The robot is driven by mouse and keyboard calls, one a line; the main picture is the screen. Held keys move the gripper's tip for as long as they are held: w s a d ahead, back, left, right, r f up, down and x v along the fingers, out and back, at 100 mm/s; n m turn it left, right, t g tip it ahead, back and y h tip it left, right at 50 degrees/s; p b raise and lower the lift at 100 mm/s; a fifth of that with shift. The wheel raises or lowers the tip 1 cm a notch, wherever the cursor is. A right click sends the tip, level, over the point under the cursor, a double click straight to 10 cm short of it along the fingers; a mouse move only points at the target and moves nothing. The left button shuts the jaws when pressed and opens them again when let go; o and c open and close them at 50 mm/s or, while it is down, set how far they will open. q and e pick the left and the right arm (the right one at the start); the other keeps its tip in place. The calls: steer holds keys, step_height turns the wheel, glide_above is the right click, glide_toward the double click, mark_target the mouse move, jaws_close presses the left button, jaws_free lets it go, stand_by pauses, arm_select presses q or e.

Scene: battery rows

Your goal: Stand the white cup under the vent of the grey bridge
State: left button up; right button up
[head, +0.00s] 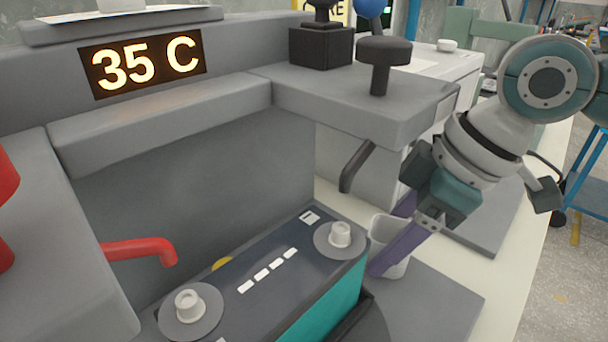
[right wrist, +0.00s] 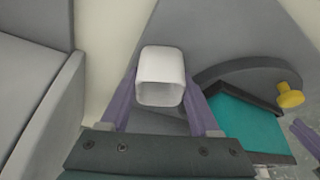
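The white cup (head: 378,232) stands upright beside the battery in the head view, partly covered by a purple finger. My right gripper (head: 392,240) has its two purple fingers against opposite sides of the cup. The right wrist view shows the cup (right wrist: 162,75) between both fingertips, with no clear gap. The grey bridge (head: 350,100) overhangs above and to the left. A dark slanted spout (head: 356,166), which looks like the vent, hangs below its right block, up and left of the cup. My left gripper is not in view.
A dark battery (head: 270,270) with two pale terminals and a teal side stands just left of the cup. A red bent pipe (head: 140,249) sticks out at the left. A black knob (head: 382,55) tops the bridge. A lit sign (head: 142,63) reads 35 C.

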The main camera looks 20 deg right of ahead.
steer(key=o, duration=0.4)
steer(key=shift+r, duration=0.1)
steer(key=shift+s+r, duration=0.1)
steer(key=shift+r, duration=0.2)
steer(key=s+d, duration=0.2)
steer(key=s+d+p, duration=0.1)
steer(key=s+d, duration=0.5)
steer(key=shift+d+r+p, duration=0.1)
steer(key=shift+r+p, duration=0.25)
steer(key=shift+p, duration=0.05)
steer(key=shift+s+d, duration=0.3)
steer(key=shift+s, duration=0.05)
